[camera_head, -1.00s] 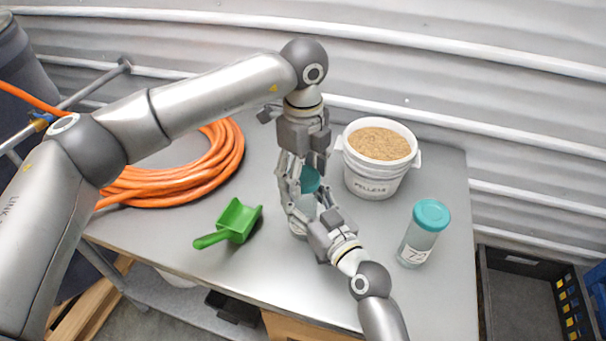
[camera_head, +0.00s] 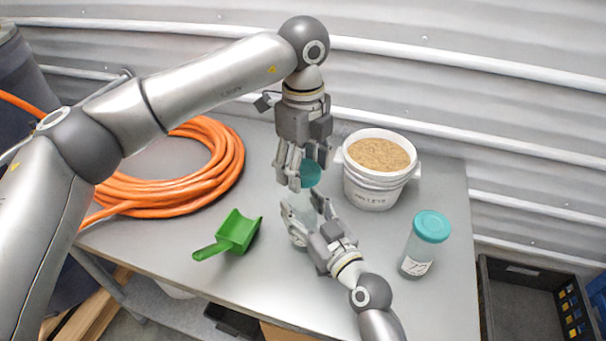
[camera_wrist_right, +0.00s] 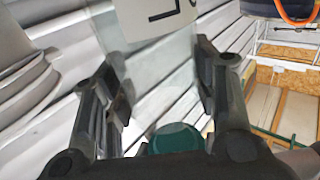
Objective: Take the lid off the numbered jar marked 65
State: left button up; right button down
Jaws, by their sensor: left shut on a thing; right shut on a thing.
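My left gripper (camera_head: 304,172) points down in the head view, shut on a teal lid (camera_head: 310,175). Below it, my right gripper (camera_head: 302,208) is shut on a clear jar (camera_head: 303,215). The lid appears apart from and above the jar. Fingers cover much of the jar, and its number cannot be read in the head view. The right wrist view shows clear jar wall (camera_wrist_right: 155,50) between the fingers, with part of a black-on-white label cut by the top edge. A teal round shape (camera_wrist_right: 175,138) shows below it.
A second jar marked 72 (camera_head: 418,250), with a teal lid on, stands at the right. A white bucket of pellets (camera_head: 372,190) stands behind it. A green scoop (camera_head: 237,232) and coiled orange hose (camera_head: 222,165) lie left. The table's front middle (camera_head: 265,285) is clear.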

jog(key=shift+c, duration=2.4)
grip_release()
jog(key=shift+s+d, duration=0.1)
